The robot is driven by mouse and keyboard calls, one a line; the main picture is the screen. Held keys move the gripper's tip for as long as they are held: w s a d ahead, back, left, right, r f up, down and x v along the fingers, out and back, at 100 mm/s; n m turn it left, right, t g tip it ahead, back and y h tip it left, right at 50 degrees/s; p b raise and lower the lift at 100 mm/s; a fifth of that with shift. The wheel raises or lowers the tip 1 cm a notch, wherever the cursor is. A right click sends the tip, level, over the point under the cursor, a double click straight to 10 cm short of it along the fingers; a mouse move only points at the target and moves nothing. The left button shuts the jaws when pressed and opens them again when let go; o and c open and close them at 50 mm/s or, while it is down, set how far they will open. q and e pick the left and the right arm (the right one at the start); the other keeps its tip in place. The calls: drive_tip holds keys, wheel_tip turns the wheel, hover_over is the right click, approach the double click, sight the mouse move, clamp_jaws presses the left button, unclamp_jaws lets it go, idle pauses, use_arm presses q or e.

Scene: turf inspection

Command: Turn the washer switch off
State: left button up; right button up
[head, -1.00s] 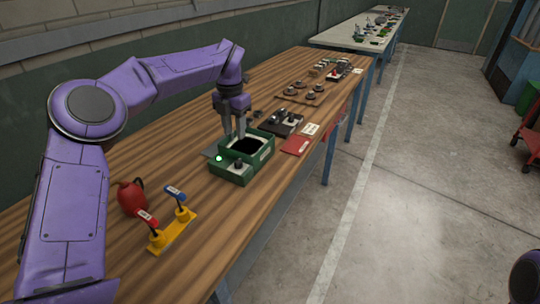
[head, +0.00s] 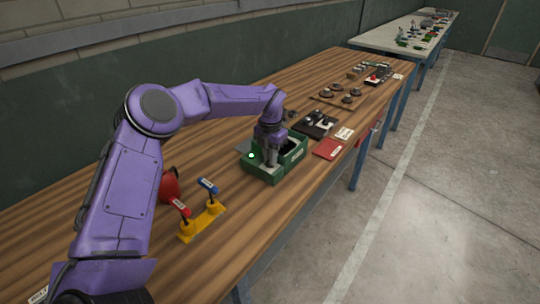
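The washer appears to be the green box (head: 289,168) on the wooden bench, with a dark opening in its top. A small lamp (head: 251,155) glows pale green at its left corner. My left gripper (head: 272,162) points down over the near part of the box, beside the lamp. Its fingers cover the place of the small dark knob, so the knob's setting and any contact are hidden. The finger gap is too small to judge. My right gripper is out of view.
A yellow stand (head: 203,222) with red and blue tagged levers is nearer on the bench (head: 255,222), by a red rounded object (head: 169,187). Beyond the box are a black panel (head: 318,124), a red booklet (head: 328,149) and brown discs (head: 336,87). Floor to the right is clear.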

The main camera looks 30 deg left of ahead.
use_arm(q)
clamp_jaws()
drive_tip(key=n+b, duration=0.2)
drive_tip(key=n, duration=0.1)
drive_tip(key=shift+f+b, duration=0.15)
drive_tip(key=shift+b, duration=0.2)
drive_tip(key=n+b, duration=0.5)
drive_tip(key=n, duration=0.1)
drive_tip(key=n+b, duration=0.3)
drive_tip(key=n, duration=0.2)
drive_tip(key=shift+b, duration=0.3)
drive_tip(key=shift+r+n+b, duration=0.15)
drive_tip(key=shift+n+b, duration=0.65)
drive_tip(key=shift+n, duration=0.2)
drive_tip(key=shift+r+n+b, duration=0.1)
drive_tip(key=shift+n+b, duration=0.65)
drive_tip(key=shift+n, duration=0.25)
drive_tip(key=shift+a, duration=0.1)
drive_tip(key=o, duration=0.7)
unclamp_jaws()
drive_tip(key=shift+r, duration=0.1)
